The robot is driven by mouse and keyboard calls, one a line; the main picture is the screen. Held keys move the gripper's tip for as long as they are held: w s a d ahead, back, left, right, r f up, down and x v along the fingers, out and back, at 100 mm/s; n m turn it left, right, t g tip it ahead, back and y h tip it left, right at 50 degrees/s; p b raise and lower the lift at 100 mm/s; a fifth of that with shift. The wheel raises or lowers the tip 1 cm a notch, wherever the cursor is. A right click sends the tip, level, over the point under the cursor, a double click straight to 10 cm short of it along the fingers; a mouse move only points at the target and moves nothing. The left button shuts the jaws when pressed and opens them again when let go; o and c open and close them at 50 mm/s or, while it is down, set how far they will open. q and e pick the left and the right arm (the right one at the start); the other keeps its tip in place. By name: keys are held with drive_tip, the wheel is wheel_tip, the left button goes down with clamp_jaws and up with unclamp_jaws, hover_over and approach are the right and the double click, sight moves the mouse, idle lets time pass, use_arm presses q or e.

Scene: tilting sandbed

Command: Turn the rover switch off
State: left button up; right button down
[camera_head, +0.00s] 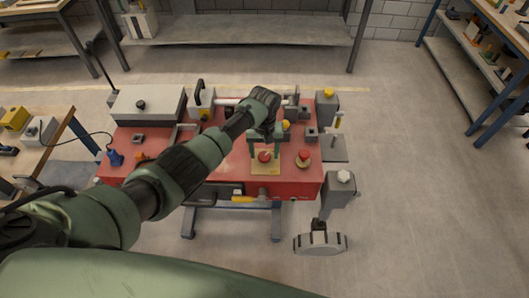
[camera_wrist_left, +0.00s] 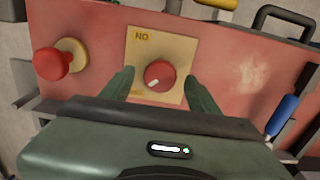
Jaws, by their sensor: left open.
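The rover switch is a round red knob (camera_wrist_left: 160,75) on a yellow plate (camera_wrist_left: 174,42) fixed to the red rover body. Its white mark points to the lower left in the wrist view. The plate's upper-left lettering looks like NO there, where the scene appears turned around; a lower-left label is too faint to read. In the head view the knob (camera_head: 265,156) is below my left gripper (camera_head: 266,149). In the wrist view the gripper's green fingers (camera_wrist_left: 159,86) are open, one on each side of the knob, with gaps visible. My right gripper is out of view.
A red mushroom button (camera_head: 304,154) on a pale round base stands to the right of the plate. A yellow handle (camera_head: 244,199) is on the rover's front edge. A grey box (camera_head: 147,105) and other fittings crowd the rover top (camera_head: 230,170).

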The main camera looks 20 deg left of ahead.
sight(264, 155)
use_arm(q)
wheel_tip(264, 155, up, 7)
drive_tip(key=shift+b, duration=0.45)
